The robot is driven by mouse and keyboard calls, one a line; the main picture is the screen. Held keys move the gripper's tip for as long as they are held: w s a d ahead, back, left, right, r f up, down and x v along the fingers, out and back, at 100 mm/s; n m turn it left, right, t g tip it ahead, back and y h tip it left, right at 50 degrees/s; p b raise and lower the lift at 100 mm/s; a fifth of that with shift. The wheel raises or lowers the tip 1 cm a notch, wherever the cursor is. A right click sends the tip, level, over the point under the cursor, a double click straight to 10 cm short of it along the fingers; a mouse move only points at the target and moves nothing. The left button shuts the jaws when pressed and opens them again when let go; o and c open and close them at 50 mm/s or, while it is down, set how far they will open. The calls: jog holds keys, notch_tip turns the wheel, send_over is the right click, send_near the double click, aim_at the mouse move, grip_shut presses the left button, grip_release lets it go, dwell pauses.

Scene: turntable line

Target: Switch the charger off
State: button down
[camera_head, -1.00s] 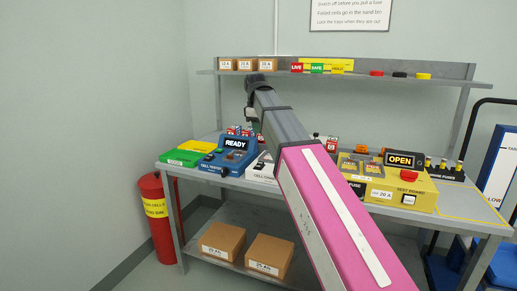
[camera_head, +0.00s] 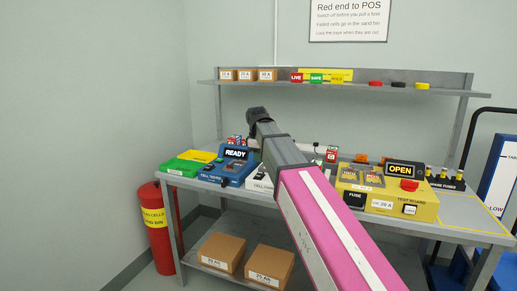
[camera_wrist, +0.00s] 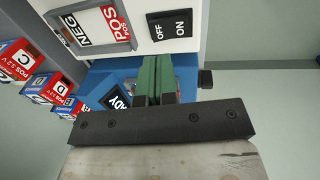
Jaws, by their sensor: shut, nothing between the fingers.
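The charger appears to be the white box (camera_head: 262,182) on the bench, partly hidden behind my arm in the head view. In the wrist view its white face (camera_wrist: 215,12) fills the top, with a NEG/POS cell bay (camera_wrist: 90,25) and a black rocker switch (camera_wrist: 173,25) marked OFF on the left and ON on the right. Which side is pressed in is not clear. My gripper (camera_wrist: 158,62) has green fingers that are shut and empty, with their tips close below the switch in the wrist view. Contact cannot be told. The head view hides the fingers.
The blue cell tester (camera_head: 232,168) reading READY stands left of the charger. The yellow test board (camera_head: 425,212) reading OPEN is on the right. Red-and-white cells (camera_wrist: 45,88) stand beside the tester. A shelf (camera_head: 345,88) runs behind the bench.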

aim_at(259, 174)
jog(key=shift+w+d+f, duration=0.1)
jog(key=shift+w+f, duration=0.1)
jog(key=shift+f, duration=1.15)
jog(key=shift+w+d+f, duration=0.1)
jog(key=shift+w+f, duration=0.05)
jog(key=shift+f, duration=1.2)
jog(key=shift+f, duration=0.2)
jog(key=shift+s+a+r, duration=0.2)
jog(key=shift+s+a, duration=0.1)
jog(key=shift+s, duration=0.4)
jog(key=shift+r, duration=0.15)
jog(key=shift+a+r, duration=0.1)
jog(key=shift+r, duration=0.2)
notch_tip(259, 174, up, 13)
jog(key=s, duration=0.1)
jog(key=shift+s+a, duration=0.25)
jog(key=shift+s, duration=0.15)
